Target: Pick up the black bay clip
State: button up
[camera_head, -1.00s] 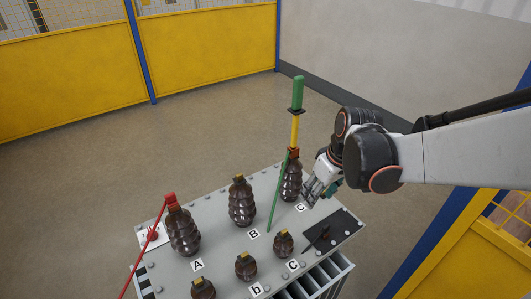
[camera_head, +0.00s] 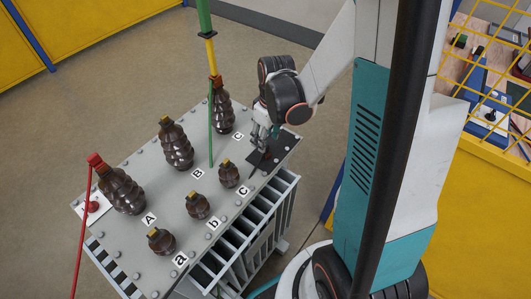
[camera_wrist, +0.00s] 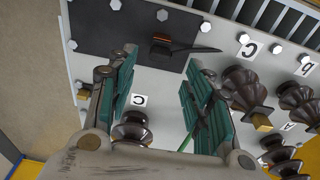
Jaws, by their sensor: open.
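A small black clip (camera_wrist: 160,46) with an orange-brown edge and a thin dark tail lies on a black pad (camera_wrist: 100,30) in the wrist view. I take it to be the black bay clip. In the head view the pad (camera_head: 285,148) is at the right end of the grey transformer top, and the clip is mostly hidden by my gripper. My gripper (camera_head: 263,143) is above the pad. In the wrist view my gripper (camera_wrist: 160,78) has its teal-padded fingers spread and empty, with the clip beyond the fingertips, roughly between them.
The grey transformer top (camera_head: 150,182) carries several brown ribbed insulators, large ones such as insulator B (camera_head: 176,145) and smaller ones in front. A green-yellow pole (camera_head: 211,50) stands at insulator C, and a red pole (camera_head: 80,225) is at the left. Cooling fins (camera_head: 262,215) line the front.

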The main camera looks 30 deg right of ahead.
jog(key=shift+w+f+b, duration=0.1)
jog(key=shift+f+b, duration=1.25)
jog(key=shift+f, duration=1.4)
jog(key=shift+r, duration=0.1)
grip_shut()
